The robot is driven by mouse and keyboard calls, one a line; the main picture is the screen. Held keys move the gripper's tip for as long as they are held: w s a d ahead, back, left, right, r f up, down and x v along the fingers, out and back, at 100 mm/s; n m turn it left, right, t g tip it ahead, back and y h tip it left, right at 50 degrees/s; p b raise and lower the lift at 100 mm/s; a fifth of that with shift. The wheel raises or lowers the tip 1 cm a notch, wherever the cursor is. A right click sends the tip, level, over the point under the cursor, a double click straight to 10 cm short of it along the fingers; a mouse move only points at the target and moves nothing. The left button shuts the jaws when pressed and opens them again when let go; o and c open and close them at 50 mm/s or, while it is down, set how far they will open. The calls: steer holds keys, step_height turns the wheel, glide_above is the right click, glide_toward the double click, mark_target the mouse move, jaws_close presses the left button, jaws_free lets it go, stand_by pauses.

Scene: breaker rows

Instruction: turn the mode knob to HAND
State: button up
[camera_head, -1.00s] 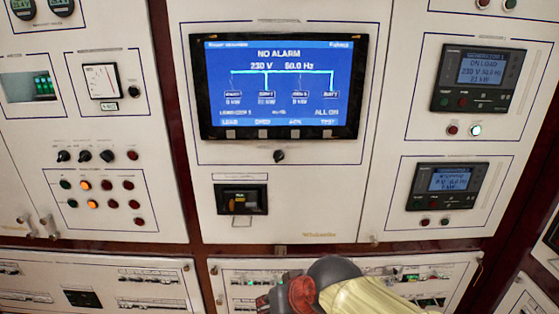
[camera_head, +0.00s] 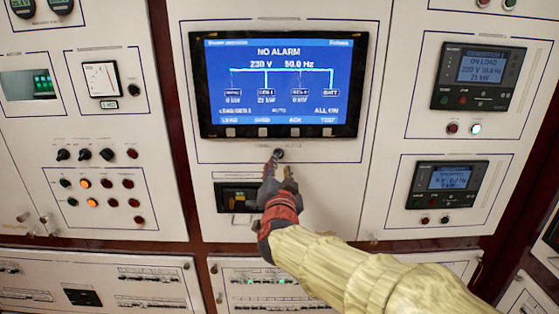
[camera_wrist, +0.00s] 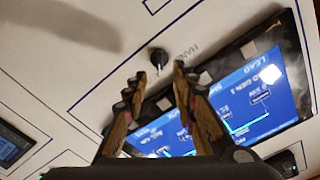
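The mode knob (camera_head: 279,153) is a small black rotary knob on the white panel, just below the blue screen. My gripper (camera_head: 278,172) is in front of the panel, with its fingertips close to the knob from below. In the wrist view the knob (camera_wrist: 158,58) stands just beyond and between the two open fingertips (camera_wrist: 160,72), with nothing gripped. Lettering beginning "HAN" (camera_wrist: 183,53) shows beside the knob, partly covered by a fingertip. I cannot tell exactly which way the knob points or whether a finger touches it.
The blue screen (camera_head: 276,85) reads NO ALARM, with buttons along its lower edge. A small black meter (camera_head: 230,197) sits below the knob, partly behind my gripper. Several switches and lamps (camera_head: 96,175) fill the left panel; two controllers (camera_head: 477,77) are at right. Panel beside the knob is bare.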

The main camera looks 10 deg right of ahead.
mark_target(280, 156)
steer(key=b+x, duration=0.1)
steer(key=x, duration=0.5)
steer(key=shift+w+d, duration=0.1)
steer(key=shift+w, duration=0.15)
steer(key=shift+c, duration=1)
jaws_close()
